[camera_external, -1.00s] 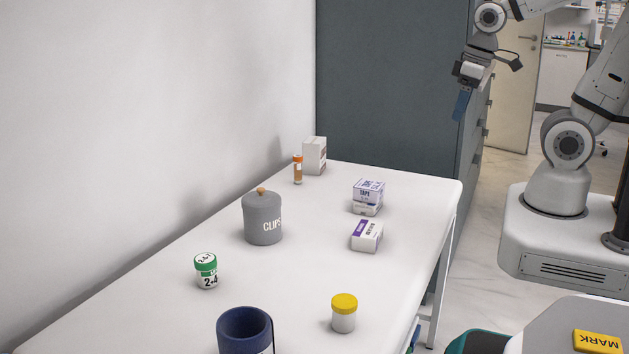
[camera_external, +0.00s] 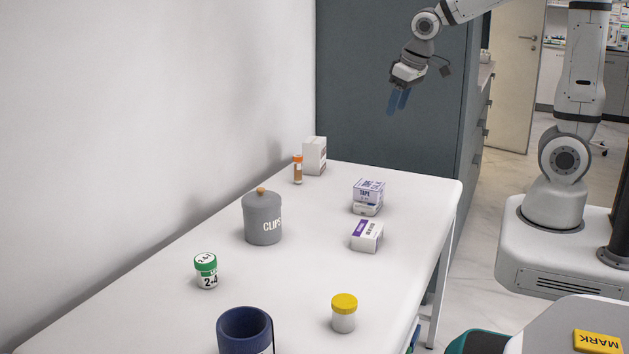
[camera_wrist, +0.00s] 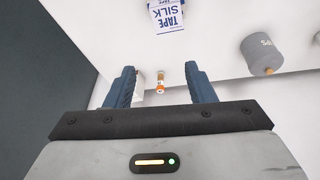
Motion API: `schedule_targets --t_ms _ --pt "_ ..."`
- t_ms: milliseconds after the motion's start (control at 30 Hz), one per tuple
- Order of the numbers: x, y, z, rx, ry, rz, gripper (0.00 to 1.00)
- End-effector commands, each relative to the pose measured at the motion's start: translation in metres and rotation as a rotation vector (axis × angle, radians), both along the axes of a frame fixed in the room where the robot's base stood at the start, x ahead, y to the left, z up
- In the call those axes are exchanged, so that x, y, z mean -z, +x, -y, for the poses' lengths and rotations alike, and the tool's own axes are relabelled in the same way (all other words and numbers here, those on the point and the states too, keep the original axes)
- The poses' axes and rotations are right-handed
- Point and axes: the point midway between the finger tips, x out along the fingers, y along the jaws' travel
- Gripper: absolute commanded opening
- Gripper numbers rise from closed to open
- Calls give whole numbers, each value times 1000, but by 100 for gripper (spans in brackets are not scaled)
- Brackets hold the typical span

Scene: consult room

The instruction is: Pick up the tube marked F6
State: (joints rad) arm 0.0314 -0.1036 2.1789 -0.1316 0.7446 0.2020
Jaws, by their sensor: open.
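A small tube (camera_external: 297,170) with an orange cap and a brownish body stands upright at the far end of the white table. No F6 marking is readable on it. It also shows in the wrist view (camera_wrist: 161,82), small and between the two blue fingers. My gripper (camera_external: 397,104) is open and empty, pointing down, well above the far right part of the table and apart from the tube. In the wrist view my gripper (camera_wrist: 160,72) shows both fingers spread.
A white box (camera_external: 314,156) stands close beside the tube. Stacked tape boxes (camera_external: 368,197), another box (camera_external: 367,236) and a grey clips jar (camera_external: 262,220) stand nearer. A green-capped jar (camera_external: 206,271), yellow-capped jar (camera_external: 344,313) and blue cup (camera_external: 245,330) are at the near end.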

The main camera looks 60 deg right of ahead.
Motion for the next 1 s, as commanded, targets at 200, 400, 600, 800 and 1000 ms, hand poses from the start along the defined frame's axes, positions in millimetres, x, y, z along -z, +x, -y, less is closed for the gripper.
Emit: schedule_targets --t_ms 200,400,600,800,1000 --pt "49 108 22 88 -20 73 49" --pt "106 199 43 158 -27 149 49" --pt "162 264 59 206 -22 211 49" --pt "186 290 66 225 -17 240 49" --pt "203 301 70 228 -16 242 49"
